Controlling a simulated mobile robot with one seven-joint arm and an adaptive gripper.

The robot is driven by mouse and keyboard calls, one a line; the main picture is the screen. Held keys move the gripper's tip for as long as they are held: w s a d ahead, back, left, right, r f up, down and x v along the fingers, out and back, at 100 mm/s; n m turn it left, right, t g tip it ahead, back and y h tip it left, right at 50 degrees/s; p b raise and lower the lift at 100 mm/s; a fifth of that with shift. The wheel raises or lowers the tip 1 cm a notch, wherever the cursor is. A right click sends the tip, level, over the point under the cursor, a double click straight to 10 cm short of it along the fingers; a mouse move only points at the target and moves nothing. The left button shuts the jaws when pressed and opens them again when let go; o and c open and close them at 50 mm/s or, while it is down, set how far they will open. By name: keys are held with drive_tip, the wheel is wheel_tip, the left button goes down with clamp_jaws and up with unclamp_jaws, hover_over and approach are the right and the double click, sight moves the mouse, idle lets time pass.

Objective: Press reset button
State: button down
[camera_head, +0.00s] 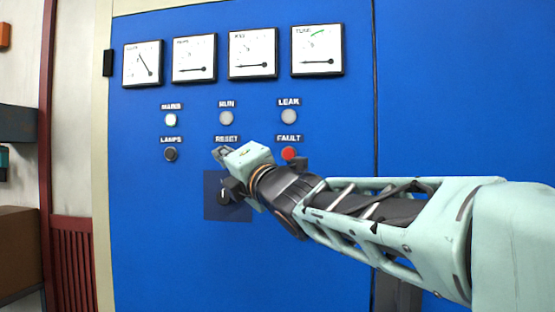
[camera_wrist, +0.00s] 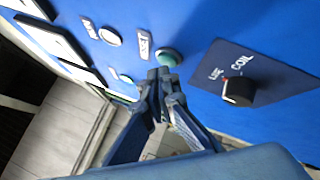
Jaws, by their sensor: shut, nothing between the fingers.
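The RESET label (camera_head: 226,139) is on the blue panel in the head view; the button below it is hidden behind my gripper. In the wrist view the RESET label (camera_wrist: 145,45) sits beside a round green button (camera_wrist: 169,57). My gripper (camera_head: 222,154) is at the panel, just under the RESET label. In the wrist view my gripper (camera_wrist: 158,75) is shut and empty, its fingertips together at the lower edge of the green button and overlapping it in the picture. I cannot tell whether the tips touch the button or whether it is pressed in.
A red FAULT button (camera_head: 288,153) is to the right and a dark LAMPS button (camera_head: 171,155) to the left. A lit MAINS lamp (camera_head: 171,120), RUN lamp (camera_head: 226,118) and LEAK lamp (camera_head: 289,116) are above. A black COIL knob (camera_wrist: 238,90) protrudes nearby.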

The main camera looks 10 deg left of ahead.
drive_tip(key=shift+s, duration=0.35)
drive_tip(key=s+b, duration=0.4)
drive_tip(key=s, duration=0.1)
drive_tip(key=shift+a, duration=0.2)
idle(0.7)
